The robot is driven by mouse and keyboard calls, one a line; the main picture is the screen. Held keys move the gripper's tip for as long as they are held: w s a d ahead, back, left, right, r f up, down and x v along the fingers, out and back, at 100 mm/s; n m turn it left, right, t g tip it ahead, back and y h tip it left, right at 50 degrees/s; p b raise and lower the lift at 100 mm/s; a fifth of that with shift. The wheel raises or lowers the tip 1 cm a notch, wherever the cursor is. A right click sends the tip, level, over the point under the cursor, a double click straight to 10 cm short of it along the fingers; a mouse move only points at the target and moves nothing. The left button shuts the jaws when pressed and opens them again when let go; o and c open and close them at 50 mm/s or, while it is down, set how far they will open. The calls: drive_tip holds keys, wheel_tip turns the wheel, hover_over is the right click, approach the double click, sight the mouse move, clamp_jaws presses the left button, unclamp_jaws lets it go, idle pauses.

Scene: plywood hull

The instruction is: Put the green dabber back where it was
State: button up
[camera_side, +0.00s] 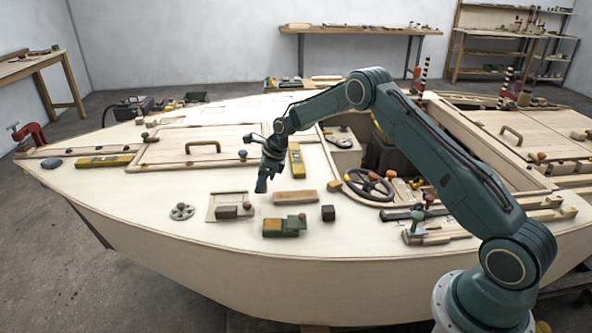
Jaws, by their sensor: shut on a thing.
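My gripper (265,179) points down over the pale deck, left of the picture's middle. It is shut on a small dark blue-grey thing (261,186), mostly hidden by the jaws; I cannot tell from its colour or shape whether it is the green dabber. A small green-topped thing (415,215) stands at the right, near a red-topped one (430,197). A wooden block with green parts (273,227) lies on the deck below my gripper. Which of these is the dabber is too small to tell.
Near my gripper are a wooden block (296,198), a dark cube (328,213), a pale plate with a dark block (226,212), a round disc (182,211) and a yellow level (296,160). A steering wheel (369,185) lies to the right. The deck's front left is clear.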

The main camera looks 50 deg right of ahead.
drive_tip(key=shift+f, duration=1.05)
drive_tip(key=shift+f, duration=0.15)
drive_tip(key=o, duration=0.9)
drive_tip(key=v, duration=1.2)
drive_tip(key=shift+r, duration=0.25)
